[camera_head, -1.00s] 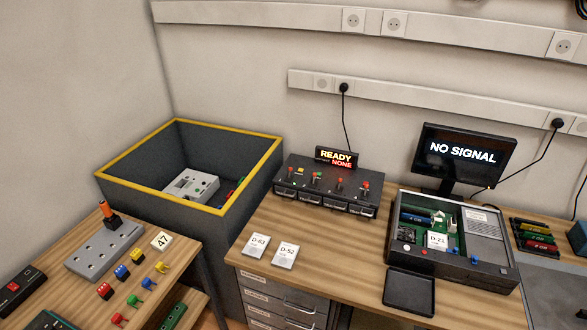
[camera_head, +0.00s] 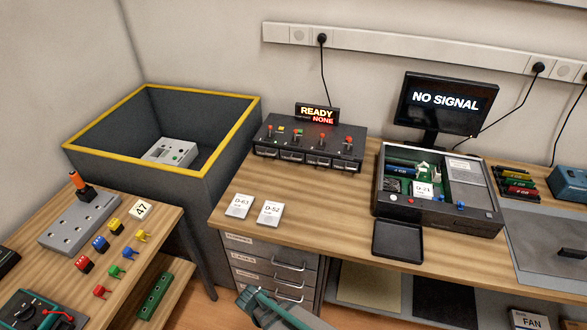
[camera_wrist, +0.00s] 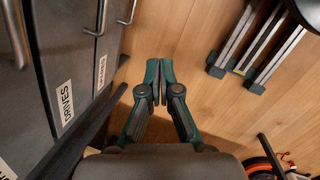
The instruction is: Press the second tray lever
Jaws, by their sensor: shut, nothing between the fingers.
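The black lever box (camera_head: 258,142) stands on the wooden bench below a small sign reading READY and NONE. Several red-topped levers rise from its top, with small trays along its front. The second lever from the left (camera_head: 297,134) stands between its neighbours, and its exact tilt is too small to tell. Part of my arm shows at the bottom of the head view, in front of the drawers and well below the box. In the wrist view my gripper (camera_wrist: 159,78) is shut and empty over the wooden floor, away from the levers.
The drawer cabinet (camera_head: 270,245) stands under the bench; its drawers also show at left in the wrist view. White cards (camera_head: 269,212) lie before the lever box. An opened device (camera_head: 440,215) and a black tray (camera_head: 398,240) are to its right. A yellow-rimmed bin (camera_head: 190,170) is to its left.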

